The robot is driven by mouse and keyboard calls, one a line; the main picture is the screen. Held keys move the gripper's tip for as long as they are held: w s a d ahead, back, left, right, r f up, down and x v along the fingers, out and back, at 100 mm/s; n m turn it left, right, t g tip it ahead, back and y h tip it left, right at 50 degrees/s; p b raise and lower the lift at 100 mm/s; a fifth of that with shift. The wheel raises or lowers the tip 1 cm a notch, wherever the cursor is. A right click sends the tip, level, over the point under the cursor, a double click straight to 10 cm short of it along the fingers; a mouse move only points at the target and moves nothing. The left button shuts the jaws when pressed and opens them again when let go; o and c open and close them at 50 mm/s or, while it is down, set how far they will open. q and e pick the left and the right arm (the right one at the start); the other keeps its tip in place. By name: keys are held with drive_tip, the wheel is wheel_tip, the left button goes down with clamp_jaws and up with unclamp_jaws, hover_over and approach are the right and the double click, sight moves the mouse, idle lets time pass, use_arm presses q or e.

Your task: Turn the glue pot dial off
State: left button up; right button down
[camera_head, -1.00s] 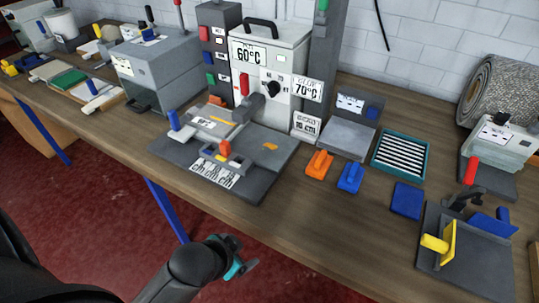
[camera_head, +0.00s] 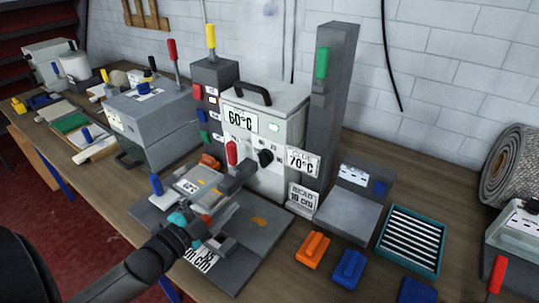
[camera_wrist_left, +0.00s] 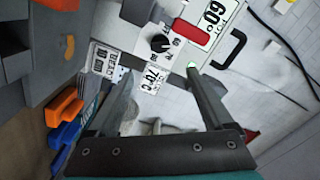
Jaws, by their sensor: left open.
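The glue pot (camera_head: 285,105) is a pale box with a black top handle, a 60°C sign, a red lever and a small green light. Its dial (camera_head: 265,158) is a round black knob on the front face. In the left wrist view the dial (camera_wrist_left: 160,43) appears beyond the fingers, with a pale pointer mark and printed labels around it. My left gripper (camera_head: 217,228) is over the grey fixture in front of the pot. Its fingers (camera_wrist_left: 160,76) are apart, empty and not touching the dial. My right gripper is not in view.
A grey post (camera_head: 337,110) with a green handle stands right of the pot. The grey fixture plate (camera_head: 255,255) lies in front. Orange (camera_head: 312,250) and blue (camera_head: 348,268) blocks sit to the right, near a teal tray (camera_head: 412,240). A grey box machine (camera_head: 150,115) stands left.

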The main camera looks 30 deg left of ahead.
sight(261, 162)
use_arm(q)
drive_tip(key=w, duration=0.8)
drive_tip(key=w+d+b, duration=0.1)
drive_tip(key=w, duration=0.4)
drive_tip(key=shift+w, duration=0.1)
drive_tip(key=shift+w+d, duration=0.1)
drive_tip(key=shift+w, duration=0.6)
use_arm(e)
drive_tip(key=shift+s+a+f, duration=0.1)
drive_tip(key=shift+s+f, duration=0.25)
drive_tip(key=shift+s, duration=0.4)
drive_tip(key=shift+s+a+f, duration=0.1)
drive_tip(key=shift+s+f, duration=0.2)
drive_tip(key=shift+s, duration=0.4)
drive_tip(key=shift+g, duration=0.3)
use_arm(q)
drive_tip(key=shift+c, duration=0.2)
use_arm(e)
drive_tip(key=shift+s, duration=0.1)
use_arm(q)
clamp_jaws()
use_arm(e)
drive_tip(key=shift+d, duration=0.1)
